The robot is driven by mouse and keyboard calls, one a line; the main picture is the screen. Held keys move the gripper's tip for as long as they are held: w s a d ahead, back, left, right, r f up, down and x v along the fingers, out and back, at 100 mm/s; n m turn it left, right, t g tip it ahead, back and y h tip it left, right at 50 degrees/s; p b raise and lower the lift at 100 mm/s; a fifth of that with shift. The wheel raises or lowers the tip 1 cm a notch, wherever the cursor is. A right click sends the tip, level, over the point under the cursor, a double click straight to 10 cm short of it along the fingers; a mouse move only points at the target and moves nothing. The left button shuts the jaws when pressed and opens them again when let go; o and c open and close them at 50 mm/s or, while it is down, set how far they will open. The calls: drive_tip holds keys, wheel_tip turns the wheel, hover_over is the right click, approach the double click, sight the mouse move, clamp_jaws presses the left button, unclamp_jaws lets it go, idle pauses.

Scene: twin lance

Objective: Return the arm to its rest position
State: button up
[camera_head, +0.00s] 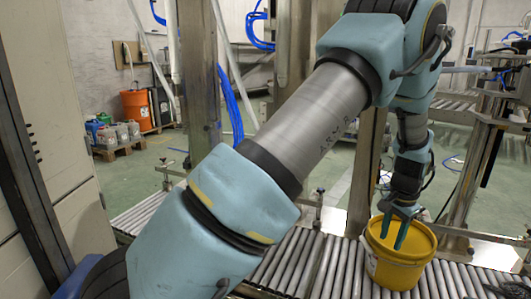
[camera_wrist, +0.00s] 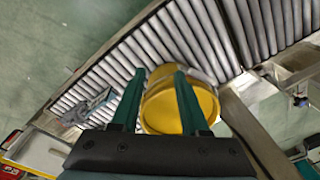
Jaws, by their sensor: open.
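My arm reaches across the head view from the lower left to the upper right, then bends down. My gripper (camera_head: 399,228) points down at a yellow bucket (camera_head: 398,263) on the roller conveyor. In the head view its fingers overlap the bucket's upper part. In the wrist view my gripper (camera_wrist: 157,75) has its two green fingers spread apart. The yellow bucket (camera_wrist: 160,108) shows between and behind the fingers. I cannot tell whether a finger touches the bucket.
The roller conveyor (camera_head: 310,262) runs under the bucket. Metal posts (camera_head: 364,170) stand close to my arm. A grey cabinet (camera_head: 45,130) is at the left. An orange drum (camera_head: 136,110) and several canisters on a pallet (camera_head: 117,150) stand farther back on the green floor.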

drive_tip(key=w+a+r+n, duration=0.2)
drive_tip(key=a+r+n, duration=0.15)
drive_tip(key=a, duration=0.75)
drive_tip(key=w+a+r+n, duration=0.2)
drive_tip(key=w+a+r, duration=0.15)
drive_tip(key=a, duration=0.75)
drive_tip(key=s+a+r+n, duration=0.25)
drive_tip(key=s+a, duration=0.25)
drive_tip(key=a, duration=0.5)
drive_tip(key=s+a+r+n, duration=0.1)
drive_tip(key=s+a+n, duration=0.35)
drive_tip(key=a, duration=0.65)
wheel_tip(320, 180, up, 15)
drive_tip(key=s+p, duration=0.1)
drive_tip(key=p, duration=1.4)
drive_tip(key=shift+d+r+t, duration=0.15)
drive_tip(key=shift+d+t, duration=0.05)
drive_tip(key=shift+t, duration=0.1)
drive_tip(key=shift+m, duration=0.25)
